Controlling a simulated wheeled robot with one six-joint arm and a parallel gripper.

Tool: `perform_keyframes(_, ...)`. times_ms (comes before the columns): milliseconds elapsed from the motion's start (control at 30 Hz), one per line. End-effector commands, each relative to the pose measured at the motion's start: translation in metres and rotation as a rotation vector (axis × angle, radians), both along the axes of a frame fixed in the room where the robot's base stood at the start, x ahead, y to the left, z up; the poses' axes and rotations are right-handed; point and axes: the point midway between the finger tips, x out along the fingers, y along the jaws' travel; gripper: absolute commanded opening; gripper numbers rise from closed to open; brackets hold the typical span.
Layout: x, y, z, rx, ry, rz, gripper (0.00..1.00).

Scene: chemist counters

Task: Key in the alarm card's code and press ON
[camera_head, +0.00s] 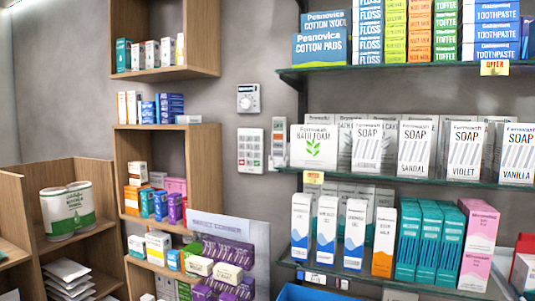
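A white keypad panel (250,150) with rows of small keys is on the grey wall, between the wooden shelves and the glass shelves. Its key labels are too small to read. A narrower pale panel (279,141) with a small red-orange mark is just to its right, close to the soap boxes. I cannot tell what it is. A white square unit with a round dial (248,97) is above the keypad. I cannot make out an alarm card or a code. My gripper is not in view.
Glass shelves (400,178) with soap, floss and toothpaste boxes fill the right. Wooden shelves (205,180) with small boxes stand left, with paper rolls (68,209) farther left. A display of purple boxes (226,252) stands low, below the keypad.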

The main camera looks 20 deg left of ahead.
Motion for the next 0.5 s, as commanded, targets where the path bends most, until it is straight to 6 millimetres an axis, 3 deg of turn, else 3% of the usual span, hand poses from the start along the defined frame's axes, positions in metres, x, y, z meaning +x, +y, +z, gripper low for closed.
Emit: perform_keyframes(500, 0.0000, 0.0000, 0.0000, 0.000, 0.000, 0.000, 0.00)
